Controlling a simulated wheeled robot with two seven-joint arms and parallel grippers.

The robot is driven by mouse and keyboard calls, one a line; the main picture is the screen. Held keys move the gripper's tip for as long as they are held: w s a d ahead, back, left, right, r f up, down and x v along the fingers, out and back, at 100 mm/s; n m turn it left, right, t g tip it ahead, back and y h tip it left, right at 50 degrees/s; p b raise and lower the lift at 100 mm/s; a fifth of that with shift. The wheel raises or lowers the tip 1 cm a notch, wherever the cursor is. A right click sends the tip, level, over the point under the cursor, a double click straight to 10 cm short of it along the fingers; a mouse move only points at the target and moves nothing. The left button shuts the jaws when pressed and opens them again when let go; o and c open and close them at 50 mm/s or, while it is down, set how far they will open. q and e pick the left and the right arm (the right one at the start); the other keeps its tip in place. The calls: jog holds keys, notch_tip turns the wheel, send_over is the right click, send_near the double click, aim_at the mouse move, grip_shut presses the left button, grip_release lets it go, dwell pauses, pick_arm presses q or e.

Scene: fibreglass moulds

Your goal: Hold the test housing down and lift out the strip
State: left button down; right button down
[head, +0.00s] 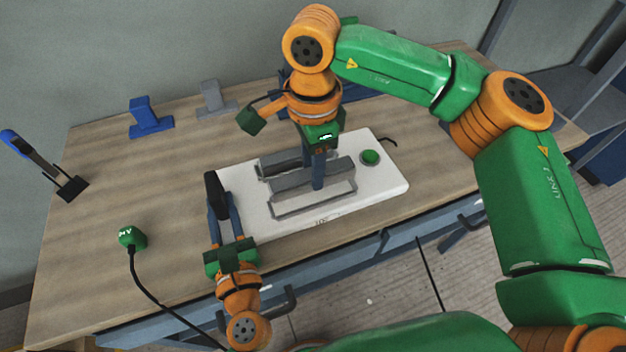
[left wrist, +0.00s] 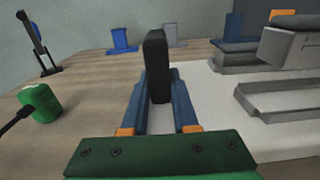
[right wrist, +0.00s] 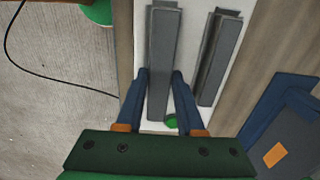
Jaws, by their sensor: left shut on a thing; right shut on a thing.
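A white flat housing (head: 385,185) lies on the table with grey bars, a grey frame (head: 312,203) and a green button (head: 370,157) on top. My left gripper (head: 213,200) is shut on an upright black slab (left wrist: 157,65) at the housing's left end. I cannot tell whether the slab touches the housing. My right gripper (head: 318,180) points down and is shut on the front grey bar (right wrist: 163,50), above the frame. A second grey bar (right wrist: 220,60) lies behind it. I cannot tell which part is the strip.
A green block (head: 132,237) on a black cable sits at the table's left front. A blue stand (head: 150,117), a grey stand (head: 216,97) and a black-and-blue upright tool (head: 40,160) stand toward the back and left. The tabletop left of the housing is mostly clear.

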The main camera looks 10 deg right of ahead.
notch_tip(320, 180, up, 6)
jog(key=shift+f, duration=0.1)
pick_arm(q)
jog(key=c, duration=0.6)
grip_release()
jog(key=s, duration=0.4)
jog(key=s+d, duration=0.1)
jog(key=s, duration=0.3)
jog(key=s+d, duration=0.1)
jog(key=s, duration=0.2)
jog(key=shift+s, duration=0.4)
jog(key=shift+d, duration=0.1)
